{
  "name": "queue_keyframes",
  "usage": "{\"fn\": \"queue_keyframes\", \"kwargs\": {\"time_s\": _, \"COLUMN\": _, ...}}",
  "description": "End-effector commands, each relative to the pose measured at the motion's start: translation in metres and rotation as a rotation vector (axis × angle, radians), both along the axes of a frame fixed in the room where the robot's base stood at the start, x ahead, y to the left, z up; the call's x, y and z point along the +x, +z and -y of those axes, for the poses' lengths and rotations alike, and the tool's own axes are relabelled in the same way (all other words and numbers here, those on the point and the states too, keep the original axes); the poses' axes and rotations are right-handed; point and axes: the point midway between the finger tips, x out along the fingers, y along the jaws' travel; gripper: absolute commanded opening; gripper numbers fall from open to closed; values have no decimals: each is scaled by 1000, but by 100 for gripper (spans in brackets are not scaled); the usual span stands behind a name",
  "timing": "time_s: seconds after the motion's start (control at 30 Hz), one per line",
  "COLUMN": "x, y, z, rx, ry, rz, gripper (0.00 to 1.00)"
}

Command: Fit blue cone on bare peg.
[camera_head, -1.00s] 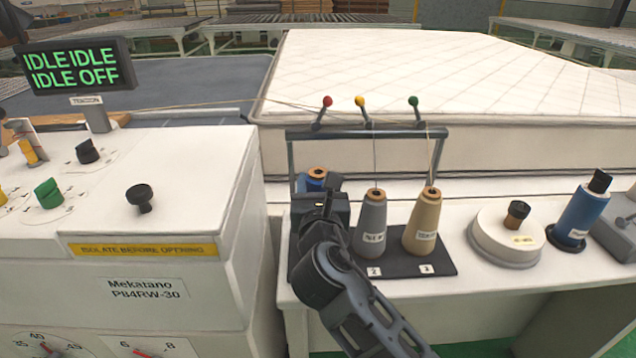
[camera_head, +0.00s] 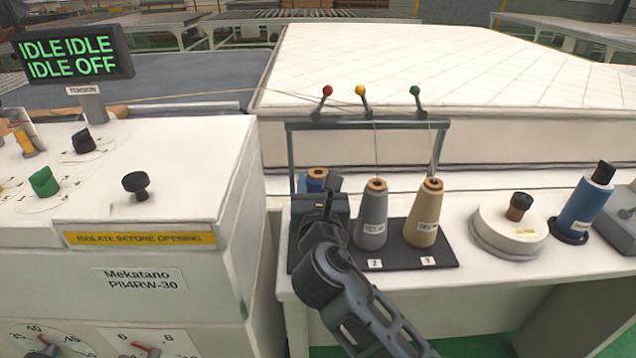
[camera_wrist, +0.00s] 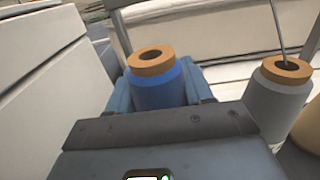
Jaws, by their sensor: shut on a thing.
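The blue cone (camera_head: 316,184), with an orange-brown top ring, is at the left end of the black cone stand (camera_head: 395,261). My gripper (camera_wrist: 157,92) is shut on it, with a blue-grey finger on each side in the wrist view. In the head view my wrist hides most of the cone. The cone looks nearly upright. Its lower end and the peg are hidden, so I cannot tell whether it sits on the peg.
A grey cone (camera_head: 371,221) and a tan cone (camera_head: 424,220) stand just right, with threads rising to the guide frame (camera_head: 365,124). A white round device (camera_head: 508,232) and a blue black-topped object (camera_head: 585,205) stand farther right. The machine cabinet (camera_head: 160,240) is close on the left.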

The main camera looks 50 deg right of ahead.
Motion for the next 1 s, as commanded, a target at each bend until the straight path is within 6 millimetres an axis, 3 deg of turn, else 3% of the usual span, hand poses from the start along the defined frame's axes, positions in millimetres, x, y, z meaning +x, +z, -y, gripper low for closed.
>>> {"fn": "queue_keyframes", "kwargs": {"time_s": 1.0, "x": 0, "y": -23, "z": 0, "rx": -1, "ry": 0, "rz": 0, "gripper": 0}}
